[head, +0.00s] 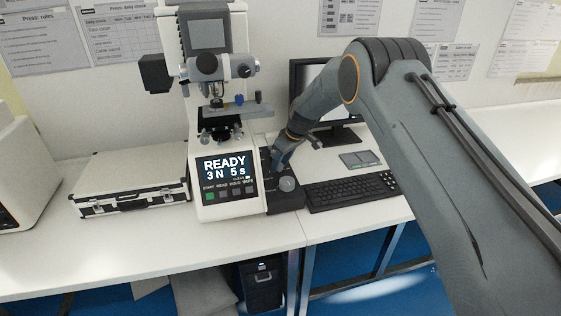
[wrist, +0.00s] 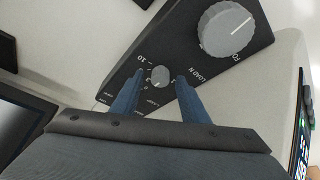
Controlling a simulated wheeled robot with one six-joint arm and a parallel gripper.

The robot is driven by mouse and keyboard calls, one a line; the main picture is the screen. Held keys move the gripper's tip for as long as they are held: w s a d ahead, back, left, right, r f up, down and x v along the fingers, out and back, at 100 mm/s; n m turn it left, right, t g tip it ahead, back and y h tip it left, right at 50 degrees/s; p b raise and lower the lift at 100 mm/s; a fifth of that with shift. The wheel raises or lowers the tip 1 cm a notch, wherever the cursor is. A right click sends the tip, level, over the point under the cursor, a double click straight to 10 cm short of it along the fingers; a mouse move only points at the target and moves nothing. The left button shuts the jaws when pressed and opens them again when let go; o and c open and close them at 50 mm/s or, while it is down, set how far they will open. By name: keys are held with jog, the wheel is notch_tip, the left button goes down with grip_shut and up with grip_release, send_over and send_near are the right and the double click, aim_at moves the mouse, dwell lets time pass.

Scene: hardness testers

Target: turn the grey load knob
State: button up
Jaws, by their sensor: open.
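A small grey knob (wrist: 160,75) with a pale pointer line sits on a black control box (wrist: 115,88); numbers are printed around it. The label "LOAD N" is printed on the box between it and a larger grey knob (wrist: 226,28). My gripper (wrist: 161,77) is open, with one blue finger on each side of the small knob; I cannot tell whether they touch it. In the head view my gripper (head: 281,157) is low over the black box (head: 286,203), and the larger knob (head: 287,184) shows in front of it. The small knob is hidden there.
The hardness tester (head: 229,205) stands left of the box; its screen (head: 225,169) reads "READY 3 N 5 s". A keyboard (head: 350,191) and monitor (head: 306,78) are on the right. A silver case (head: 130,180) lies at left. The front bench strip is clear.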

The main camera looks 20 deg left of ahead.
grip_shut()
jog(key=shift+m, duration=0.3)
jog(key=m+b, duration=0.1)
jog(key=m+t+h+b, duration=0.1)
jog(key=m, duration=0.1)
jog(key=shift+s+a+f+m, duration=0.1)
jog(key=shift+s+m, duration=0.1)
jog(key=shift+m, duration=0.1)
jog(key=shift+a+m+t+h+b, duration=0.1)
jog(key=shift+m+t+h+b, duration=0.45)
jog(key=shift+m, duration=1.15)
grip_release()
